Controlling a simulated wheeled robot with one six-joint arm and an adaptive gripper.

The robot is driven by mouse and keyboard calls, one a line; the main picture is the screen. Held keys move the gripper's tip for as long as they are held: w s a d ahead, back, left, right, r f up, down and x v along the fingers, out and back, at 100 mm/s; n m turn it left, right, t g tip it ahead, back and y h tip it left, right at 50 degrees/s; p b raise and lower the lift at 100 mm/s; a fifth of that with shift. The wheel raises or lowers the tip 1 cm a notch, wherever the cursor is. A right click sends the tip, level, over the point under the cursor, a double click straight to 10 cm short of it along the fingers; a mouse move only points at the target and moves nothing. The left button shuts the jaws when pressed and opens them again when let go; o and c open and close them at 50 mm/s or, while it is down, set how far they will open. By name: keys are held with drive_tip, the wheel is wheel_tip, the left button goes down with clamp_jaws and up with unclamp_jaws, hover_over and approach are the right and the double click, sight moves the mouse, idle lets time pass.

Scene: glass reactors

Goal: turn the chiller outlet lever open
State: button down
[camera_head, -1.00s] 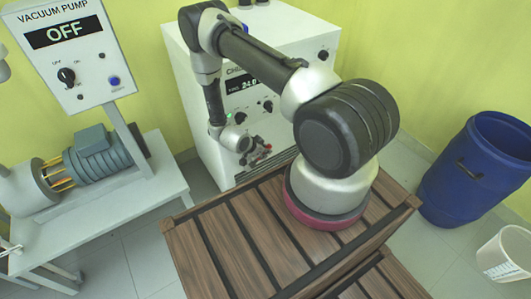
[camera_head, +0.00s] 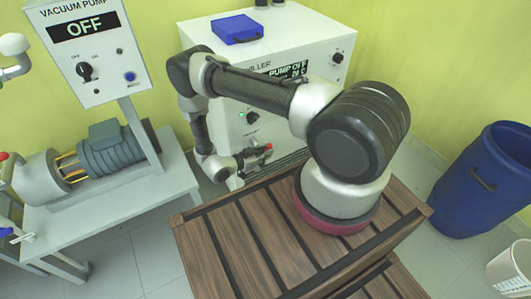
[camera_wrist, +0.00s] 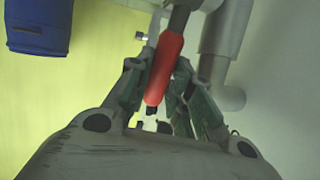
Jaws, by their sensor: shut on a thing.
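The chiller (camera_head: 222,118) is the white cabinet behind the wooden crate, with a display reading "PUMP OFF" and partly covered by my arm. A lever with a red grip (camera_wrist: 167,65) runs between the fingers of my gripper (camera_wrist: 160,90) in the wrist view. The fingers are shut on this red grip, with its dark end showing between them. In the head view my gripper (camera_head: 259,156) is low at the chiller's front, and a small red part (camera_head: 267,147) shows at its fingers. The lever's valve body is mostly hidden there.
A grey pipe (camera_wrist: 228,45) runs close beside the fingers. The wooden slatted crate (camera_head: 215,245) is below my arm. The vacuum pump panel (camera_head: 88,55) reads "OFF" at left. A blue case (camera_head: 237,29) lies on the chiller. A blue barrel (camera_head: 480,185) stands at right.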

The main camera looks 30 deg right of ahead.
idle(0.3)
drive_tip(key=c, duration=1.3)
unclamp_jaws()
